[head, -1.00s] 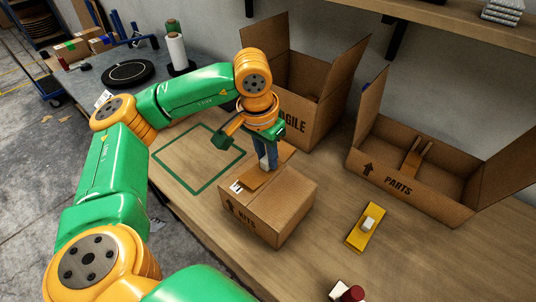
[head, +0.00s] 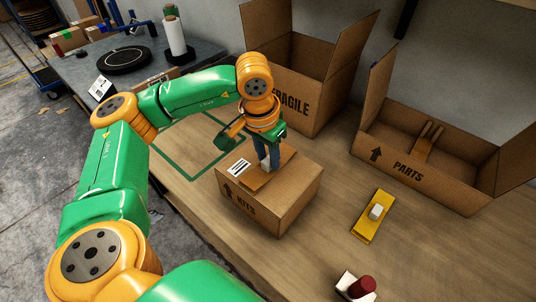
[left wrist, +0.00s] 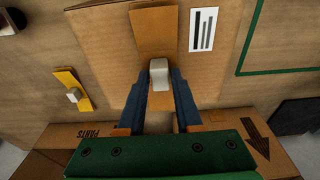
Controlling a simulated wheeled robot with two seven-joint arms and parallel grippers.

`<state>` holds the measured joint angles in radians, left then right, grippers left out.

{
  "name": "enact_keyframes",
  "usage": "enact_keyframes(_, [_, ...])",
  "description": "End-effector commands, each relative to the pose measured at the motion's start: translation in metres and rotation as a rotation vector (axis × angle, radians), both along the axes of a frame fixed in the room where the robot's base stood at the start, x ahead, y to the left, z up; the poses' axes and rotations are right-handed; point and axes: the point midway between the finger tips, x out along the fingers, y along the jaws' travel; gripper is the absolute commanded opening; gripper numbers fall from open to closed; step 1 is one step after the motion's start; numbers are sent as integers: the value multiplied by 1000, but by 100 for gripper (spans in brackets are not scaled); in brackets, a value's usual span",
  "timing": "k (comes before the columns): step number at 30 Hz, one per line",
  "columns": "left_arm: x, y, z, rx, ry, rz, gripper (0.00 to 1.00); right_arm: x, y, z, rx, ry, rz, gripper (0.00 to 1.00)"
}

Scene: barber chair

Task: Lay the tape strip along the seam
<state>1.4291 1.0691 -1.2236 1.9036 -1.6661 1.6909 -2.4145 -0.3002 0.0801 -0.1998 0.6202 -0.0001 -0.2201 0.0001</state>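The closed cardboard box marked KITS (head: 283,212) stands on the bench with a black-and-white label (head: 238,167) on its top. The tan tape strip (head: 256,181) lies over the box top, right of the label; whether it touches the box all along cannot be told. My left gripper (head: 266,163) points down over the box. In the left wrist view its blue fingers (left wrist: 158,85) are closed on the strip's pale grip block (left wrist: 158,70), and the strip (left wrist: 152,30) extends beyond it. The seam is not clearly visible. My right gripper is not in view.
An open FRAGILE box (head: 312,98) stands behind, and an open PARTS box (head: 425,172) at the right. A yellow piece with a white block (head: 366,222) and a dark red-topped object (head: 362,286) lie right of the KITS box. A green outline (head: 180,171) marks bare bench at left.

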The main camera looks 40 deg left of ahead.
Motion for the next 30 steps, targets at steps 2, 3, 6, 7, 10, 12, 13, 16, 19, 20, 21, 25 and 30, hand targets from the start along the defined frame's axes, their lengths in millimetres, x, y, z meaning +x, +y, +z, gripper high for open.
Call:
enact_keyframes(2, [0, 0, 0, 0, 0, 0, 58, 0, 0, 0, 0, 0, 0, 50])
enact_keyframes(3, [0, 0, 0, 0, 0, 0, 61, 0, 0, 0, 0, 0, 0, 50])
enact_keyframes(6, [0, 0, 0, 0, 0, 0, 61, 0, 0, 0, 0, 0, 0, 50])
enact_keyframes(7, [0, 0, 0, 0, 0, 0, 61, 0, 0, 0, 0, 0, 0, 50])
enact_keyframes(10, [0, 0, 0, 0, 0, 0, 61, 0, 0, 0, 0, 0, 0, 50])
enact_keyframes(12, [0, 0, 4, 0, -1, 0, 61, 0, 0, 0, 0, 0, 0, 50])
enact_keyframes(13, [-1, 0, 9, 0, -1, 0, 61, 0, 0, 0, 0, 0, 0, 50])
enact_keyframes(16, [-3, 0, 31, -1, -5, 0, 61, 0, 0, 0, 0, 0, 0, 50])
enact_keyframes(19, [-7, 0, 51, -1, -4, -1, 61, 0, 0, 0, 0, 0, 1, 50])
enact_keyframes(20, [-8, 0, 57, -1, -4, -1, 61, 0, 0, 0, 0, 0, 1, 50])
enact_keyframes(21, [-9, 0, 62, -1, -2, -1, 61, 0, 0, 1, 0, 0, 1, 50])
enact_keyframes(25, [-11, 1, 70, 0, 0, -1, 61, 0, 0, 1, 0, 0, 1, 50])
enact_keyframes(30, [-11, 1, 70, 0, 1, -1, 61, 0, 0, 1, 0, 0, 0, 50])
